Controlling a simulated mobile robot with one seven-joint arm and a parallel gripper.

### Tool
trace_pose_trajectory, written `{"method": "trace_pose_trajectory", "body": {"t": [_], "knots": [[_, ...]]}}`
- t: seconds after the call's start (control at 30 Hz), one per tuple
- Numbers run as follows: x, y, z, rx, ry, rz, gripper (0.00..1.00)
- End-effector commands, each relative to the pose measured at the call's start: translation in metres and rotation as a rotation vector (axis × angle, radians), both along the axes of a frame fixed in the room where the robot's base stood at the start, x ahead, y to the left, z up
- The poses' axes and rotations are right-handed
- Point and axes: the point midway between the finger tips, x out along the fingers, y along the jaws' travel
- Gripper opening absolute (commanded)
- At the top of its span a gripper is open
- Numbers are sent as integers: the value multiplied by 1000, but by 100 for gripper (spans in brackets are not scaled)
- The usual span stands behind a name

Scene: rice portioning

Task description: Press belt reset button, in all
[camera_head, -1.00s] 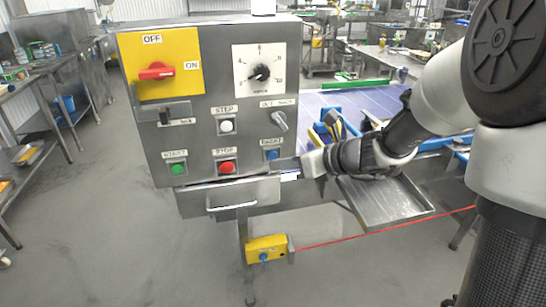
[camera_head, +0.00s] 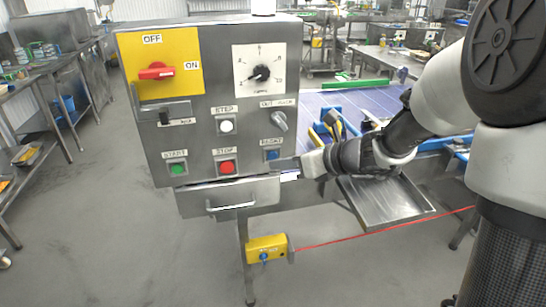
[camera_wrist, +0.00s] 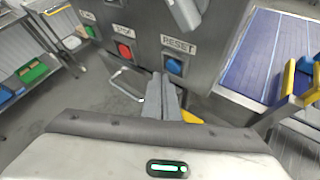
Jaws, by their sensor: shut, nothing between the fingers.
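The blue reset button (camera_head: 272,155) sits at the lower right of the grey control panel (camera_head: 220,110), under a RESET label. It also shows in the wrist view (camera_wrist: 174,66), just beyond and slightly right of my fingertips. My gripper (camera_wrist: 163,78) is shut with nothing between its fingers. In the wrist view the fingertips appear just short of the button, and I cannot tell whether they touch the panel. In the head view my gripper (camera_head: 290,165) is at the panel's lower right edge, below and right of the button.
The red stop button (camera_head: 227,167) and green start button (camera_head: 177,169) are left of the reset button. A dial (camera_head: 262,73) and a red switch (camera_head: 156,71) are above. The blue conveyor belt (camera_head: 350,100) lies behind right. A metal tray (camera_head: 385,205) is below my arm.

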Motion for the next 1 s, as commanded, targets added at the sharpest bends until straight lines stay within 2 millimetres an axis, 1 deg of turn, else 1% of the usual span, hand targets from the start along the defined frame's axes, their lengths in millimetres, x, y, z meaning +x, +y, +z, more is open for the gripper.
{"method": "trace_pose_trajectory", "body": {"t": [0.3,1.0], "knots": [[8,2,0,0,0,0,0],[12,4,0,0,0,0,0]]}}
